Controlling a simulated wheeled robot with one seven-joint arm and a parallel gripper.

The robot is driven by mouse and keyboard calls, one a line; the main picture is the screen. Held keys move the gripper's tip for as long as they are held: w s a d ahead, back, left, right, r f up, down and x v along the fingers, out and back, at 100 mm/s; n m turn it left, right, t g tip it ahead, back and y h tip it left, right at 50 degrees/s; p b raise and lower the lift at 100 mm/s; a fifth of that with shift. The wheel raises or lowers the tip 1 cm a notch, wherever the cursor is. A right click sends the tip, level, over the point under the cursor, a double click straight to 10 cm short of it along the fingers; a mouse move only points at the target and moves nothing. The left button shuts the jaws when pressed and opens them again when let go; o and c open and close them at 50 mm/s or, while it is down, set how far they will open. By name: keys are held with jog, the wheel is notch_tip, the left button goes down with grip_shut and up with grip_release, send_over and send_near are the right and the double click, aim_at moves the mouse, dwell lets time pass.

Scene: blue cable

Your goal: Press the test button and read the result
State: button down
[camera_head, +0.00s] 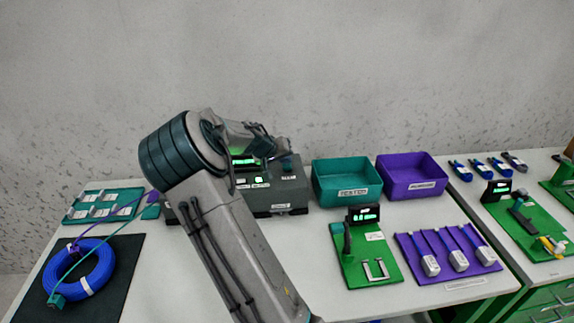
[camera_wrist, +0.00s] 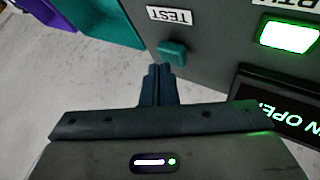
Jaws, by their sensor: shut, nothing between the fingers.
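The tester, a dark grey box (camera_head: 262,199), stands on the table behind my arm. In the wrist view its teal test button (camera_wrist: 172,52) sits beside a white TEST label (camera_wrist: 170,15). My gripper (camera_wrist: 158,70) is shut and empty, its dark fingertips right at the button's near edge; I cannot tell whether they touch it. A green lamp (camera_wrist: 289,36) is lit under a partly cut-off label. The tester's display (camera_wrist: 280,112) shows green letters, upside down and cut off, including "N OPE". The blue cable coil (camera_head: 105,265) lies on a black mat at the left.
A teal bin (camera_head: 345,185) and a purple bin (camera_head: 410,178) stand right of the tester. A green board (camera_head: 372,265) with a small display and a purple rack (camera_head: 440,265) lie in front of them. A teal tray (camera_head: 95,205) is at the far left.

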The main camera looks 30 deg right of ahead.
aim_at(285, 167)
jog(key=shift+r, duration=0.5)
jog(key=shift+r+p, duration=1.3)
jog(key=shift+r, duration=1.25)
jog(key=s+a+r+n+y, duration=0.2)
jog(key=s+a+n+y, duration=0.1)
jog(key=s+a, duration=1.1)
jog(key=s+a+r+n+y, duration=0.2)
jog(key=s+a+y, duration=0.3)
jog(key=s+a, duration=1)
jog(key=s+r, duration=0.1)
jog(key=s, duration=0.2)
jog(key=shift+s+n+y, duration=0.35)
jog(key=shift+n+y, duration=0.05)
